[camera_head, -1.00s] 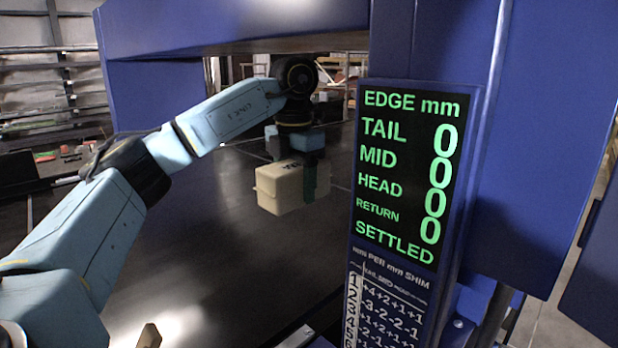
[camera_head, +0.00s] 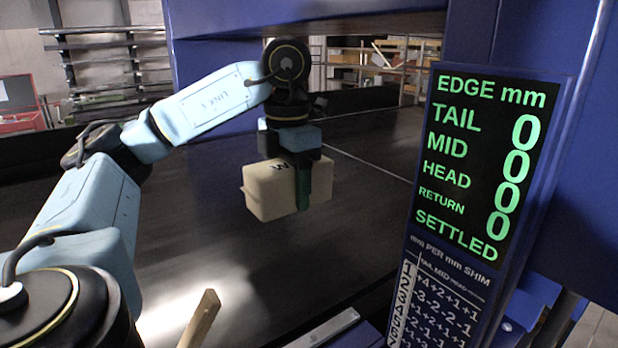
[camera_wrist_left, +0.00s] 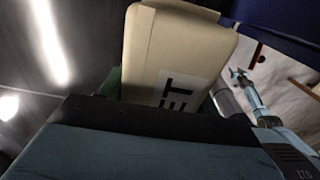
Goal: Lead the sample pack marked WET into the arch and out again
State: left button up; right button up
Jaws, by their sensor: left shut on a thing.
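The sample pack (camera_head: 272,190) is a cream box with dark lettering on top. A W shows in the head view, and the letters ET show on the pack in the left wrist view (camera_wrist_left: 165,50). My left gripper (camera_head: 303,186) is shut on the pack, with a green finger down its near side. The pack appears held above the dark belt (camera_head: 230,260), but the gap is hard to judge. The blue arch (camera_head: 330,18) spans the belt, and the pack is near its opening. My right gripper is not in view.
A display panel (camera_head: 475,170) on the arch's right post reads EDGE mm with zeros and SETTLED, above a shim table (camera_head: 445,300). A wooden piece (camera_head: 199,320) stands at the near belt edge. The belt around the pack looks clear.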

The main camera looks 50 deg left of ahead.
pick_arm(q)
jog(key=s+a+b, duration=0.1)
jog(key=s+b, duration=0.1)
jog(key=s, duration=1.2)
jog(key=shift+s+a, duration=0.15)
jog(key=shift+s, duration=0.25)
jog(key=shift+w, duration=0.2)
